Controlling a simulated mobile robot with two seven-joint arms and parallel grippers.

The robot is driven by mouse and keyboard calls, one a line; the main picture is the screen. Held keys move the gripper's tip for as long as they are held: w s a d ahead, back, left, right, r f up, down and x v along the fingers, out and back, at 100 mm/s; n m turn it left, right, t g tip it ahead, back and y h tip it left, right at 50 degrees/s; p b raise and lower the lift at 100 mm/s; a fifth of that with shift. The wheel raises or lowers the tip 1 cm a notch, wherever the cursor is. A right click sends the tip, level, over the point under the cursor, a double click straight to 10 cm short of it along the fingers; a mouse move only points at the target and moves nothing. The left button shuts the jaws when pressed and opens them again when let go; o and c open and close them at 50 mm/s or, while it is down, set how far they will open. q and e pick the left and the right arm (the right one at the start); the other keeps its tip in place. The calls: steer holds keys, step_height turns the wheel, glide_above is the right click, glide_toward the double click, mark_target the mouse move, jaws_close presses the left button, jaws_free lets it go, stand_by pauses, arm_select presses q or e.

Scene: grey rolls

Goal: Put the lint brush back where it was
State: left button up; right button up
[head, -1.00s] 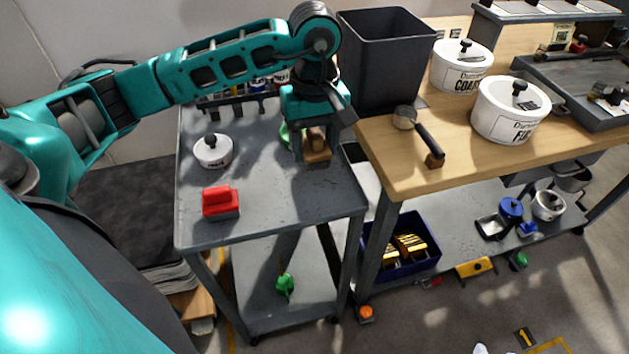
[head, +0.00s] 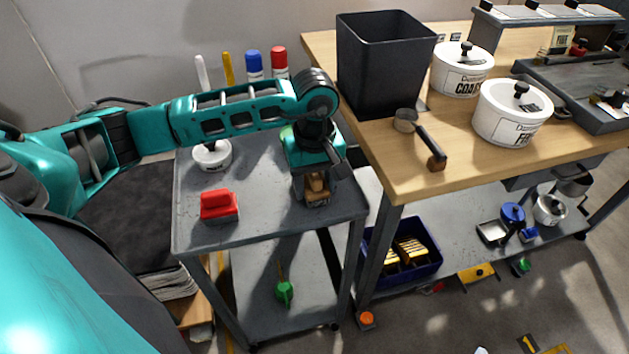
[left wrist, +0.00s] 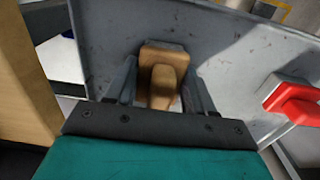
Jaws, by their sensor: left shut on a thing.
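A brown wooden-looking brush (head: 317,183), which I take to be the lint brush, is in my left gripper (head: 314,190). The gripper points down over the right front part of the grey cart top (head: 265,205). In the left wrist view the same brush (left wrist: 163,72) sits between the two fingers (left wrist: 160,95), which are shut on it. Its underside is hidden, and I cannot tell whether it touches the cart top. My right gripper is out of view.
A red block-like thing (head: 218,206) and a white lidded pot (head: 212,155) stand on the cart's left side. The wooden bench (head: 400,180) borders the cart on the right, with a dark bin (head: 380,65) and a portafilter-like tool (head: 430,147). The cart's front middle is clear.

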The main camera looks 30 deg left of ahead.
arm_select(q)
steer(key=o, duration=1)
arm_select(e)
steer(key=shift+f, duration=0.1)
arm_select(q)
steer(key=shift+r+p, duration=0.25)
steer(key=shift+p, duration=0.05)
step_height(320, 180, up, 12)
steer(key=shift+f+p, duration=0.15)
steer(key=shift+p, duration=0.45)
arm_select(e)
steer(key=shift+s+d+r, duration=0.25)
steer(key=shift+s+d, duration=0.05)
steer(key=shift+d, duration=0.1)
